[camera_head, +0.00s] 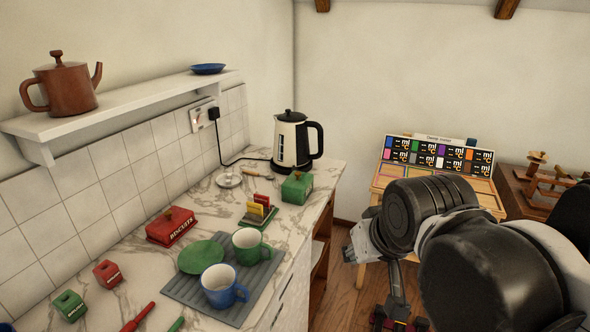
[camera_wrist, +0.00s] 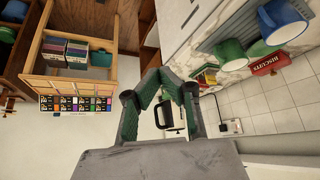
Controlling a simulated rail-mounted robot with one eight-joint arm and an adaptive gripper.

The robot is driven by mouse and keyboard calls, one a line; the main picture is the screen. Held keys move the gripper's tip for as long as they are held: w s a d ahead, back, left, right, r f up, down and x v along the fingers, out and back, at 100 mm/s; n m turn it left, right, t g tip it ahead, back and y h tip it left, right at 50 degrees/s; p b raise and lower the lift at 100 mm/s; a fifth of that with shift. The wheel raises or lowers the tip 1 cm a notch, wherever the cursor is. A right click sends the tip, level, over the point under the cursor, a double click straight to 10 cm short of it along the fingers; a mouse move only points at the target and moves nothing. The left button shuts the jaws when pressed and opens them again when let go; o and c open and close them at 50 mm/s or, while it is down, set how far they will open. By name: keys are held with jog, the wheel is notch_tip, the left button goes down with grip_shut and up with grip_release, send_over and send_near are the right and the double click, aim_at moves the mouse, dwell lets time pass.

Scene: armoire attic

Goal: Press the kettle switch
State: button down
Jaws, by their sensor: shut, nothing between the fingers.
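The cream and black kettle (camera_head: 288,146) stands upright at the far end of the marble counter, its black handle facing right. Its switch is too small to make out. In the wrist view, which looks upside down, the kettle (camera_wrist: 164,114) shows beyond and between my fingers. My gripper (camera_wrist: 161,73) is shut and empty, its green-padded fingers meeting at the tips. It is apart from the kettle. In the head view my arm is at the right, away from the counter, and I cannot make out the fingertips clearly.
A black plug sits in the wall socket (camera_head: 202,115), with a cord running toward the kettle. A green box (camera_head: 297,187) and a toast rack (camera_head: 258,210) stand nearer on the counter. A colour-chart board (camera_head: 437,155) stands right of the counter.

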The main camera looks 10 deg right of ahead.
jog(key=w+r+g+p, duration=0.15)
jog(key=w+r, duration=0.25)
jog(key=w, duration=0.4)
jog(key=w+r+m+p, duration=0.1)
jog(key=w+r+p, duration=0.1)
jog(key=w+r, duration=0.4)
jog(key=w+r+g+p, duration=0.1)
jog(key=w+r, duration=0.2)
jog(key=w, duration=0.6)
jog(key=w+p, duration=0.4)
jog(key=w, duration=1.3)
jog(key=w+f+g+p, duration=0.1)
jog(key=w+f, duration=0.5)
jog(key=w+f+m+g+p, duration=0.1)
jog(key=w+f+p, duration=0.1)
jog(key=w+f, duration=0.3)
jog(key=w+f+m+g+p, duration=0.1)
jog(key=w+f+p, duration=0.1)
jog(key=w+f, duration=0.4)
jog(key=shift+w+a+f, duration=0.1)
jog(key=shift+w+f, duration=0.25)
jog(key=shift+w, duration=0.15)
jog(key=shift+w+f+b, duration=0.15)
jog(key=shift+f+b, duration=0.2)
jog(key=shift+f, duration=1.4)
jog(key=shift+w+f+b, duration=0.15)
jog(key=shift+f+b, duration=0.2)
jog(key=shift+f, duration=1.4)
jog(key=shift+f, duration=0.1)
